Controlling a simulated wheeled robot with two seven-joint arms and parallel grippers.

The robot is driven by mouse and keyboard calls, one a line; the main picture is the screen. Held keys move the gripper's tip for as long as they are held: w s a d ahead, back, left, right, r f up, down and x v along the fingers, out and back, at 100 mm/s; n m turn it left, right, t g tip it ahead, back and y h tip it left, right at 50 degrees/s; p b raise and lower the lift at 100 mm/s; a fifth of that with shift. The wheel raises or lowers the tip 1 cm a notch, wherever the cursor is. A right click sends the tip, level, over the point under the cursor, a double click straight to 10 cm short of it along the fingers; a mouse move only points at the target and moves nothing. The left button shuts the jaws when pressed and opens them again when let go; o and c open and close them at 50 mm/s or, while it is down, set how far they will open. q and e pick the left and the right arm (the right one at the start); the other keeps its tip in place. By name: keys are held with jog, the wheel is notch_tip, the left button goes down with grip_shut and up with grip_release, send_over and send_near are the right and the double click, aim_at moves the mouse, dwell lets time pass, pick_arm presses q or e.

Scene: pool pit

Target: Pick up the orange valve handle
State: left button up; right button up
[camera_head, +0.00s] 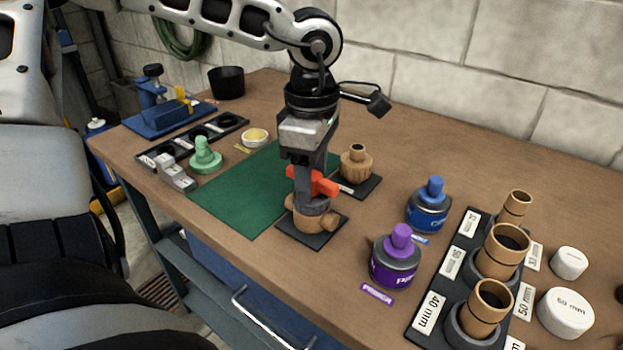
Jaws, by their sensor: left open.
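The orange valve handle (325,184) sits on top of a tan valve body (313,220) with a grey collar, which stands on a small black plate (284,236). My left gripper (306,190) points straight down over the valve from above, its fingers at the height of the handle. It is open, with part of the handle showing to the right of the fingers. The fingers hide the left part of the handle, and I cannot tell whether they touch it. My right gripper is not in view.
A green mat (236,203) lies left of the valve. A second tan fitting (356,164) stands close behind. Purple (395,262) and blue (428,212) capped cans are to the right, beside a black rack of tan pipe pieces (486,303). A green knobbed piece (205,155) stands left.

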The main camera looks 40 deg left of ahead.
pick_arm(q)
jog(key=c, duration=1)
jog(key=shift+r, duration=0.1)
